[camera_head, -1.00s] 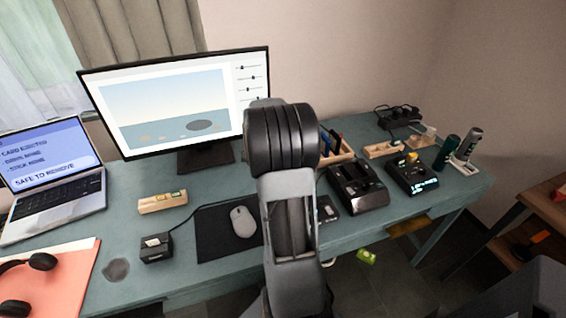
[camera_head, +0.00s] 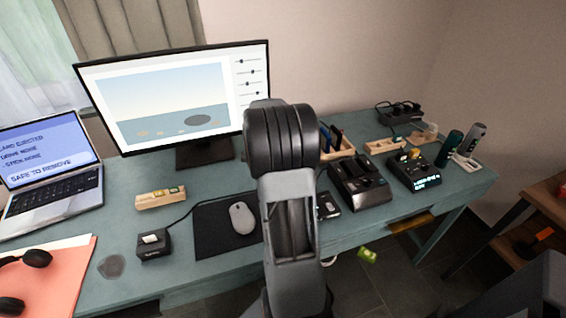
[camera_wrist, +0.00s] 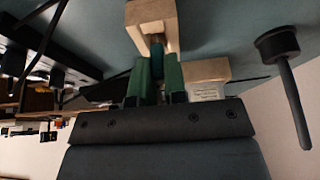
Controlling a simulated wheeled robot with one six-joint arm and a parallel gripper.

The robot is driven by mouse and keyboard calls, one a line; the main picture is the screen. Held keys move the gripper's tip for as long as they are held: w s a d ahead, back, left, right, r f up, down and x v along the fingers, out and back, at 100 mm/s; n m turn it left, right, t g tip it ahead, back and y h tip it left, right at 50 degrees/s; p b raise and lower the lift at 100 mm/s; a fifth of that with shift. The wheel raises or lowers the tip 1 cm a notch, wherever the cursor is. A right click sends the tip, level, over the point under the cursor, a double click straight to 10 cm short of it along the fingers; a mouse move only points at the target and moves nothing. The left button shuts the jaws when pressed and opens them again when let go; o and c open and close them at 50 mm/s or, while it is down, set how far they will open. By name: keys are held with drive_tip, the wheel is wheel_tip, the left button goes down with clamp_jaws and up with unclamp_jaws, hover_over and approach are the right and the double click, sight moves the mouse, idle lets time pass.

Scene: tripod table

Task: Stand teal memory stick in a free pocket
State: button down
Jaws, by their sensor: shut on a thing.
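In the wrist view, my gripper (camera_wrist: 158,72) has two green fingers closed on the sides of a teal memory stick (camera_wrist: 157,52). Only a short length of the stick shows between them. Its far end meets or overlaps a pale wooden block (camera_wrist: 151,12) with a dark slot; I cannot tell whether it is inside. A second pale wooden piece (camera_wrist: 206,70) with a white label is close to the right finger. In the head view, my arm hides the gripper and the stick.
In the head view, a wooden organiser (camera_head: 349,153) with dark upright items is just right of my arm. Black devices (camera_head: 362,190) stand further right, with green and grey cylinders (camera_head: 449,149) beyond. A mouse (camera_head: 242,217) lies left of my arm. A monitor (camera_head: 165,99) stands behind.

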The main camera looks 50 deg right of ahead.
drive_tip(key=shift+f+b, duration=0.5)
drive_tip(key=shift+f, duration=0.05)
drive_tip(key=c, duration=1.3)
unclamp_jaws()
drive_tip(key=shift+o, duration=1)
drive_tip(key=shift+w+a+r, duration=0.1)
drive_tip(key=shift+r, duration=0.15)
drive_tip(key=p+v, duration=0.1)
drive_tip(key=v, duration=1.2)
drive_tip(key=shift+r+p, duration=0.15)
drive_tip(key=shift+p, duration=0.2)
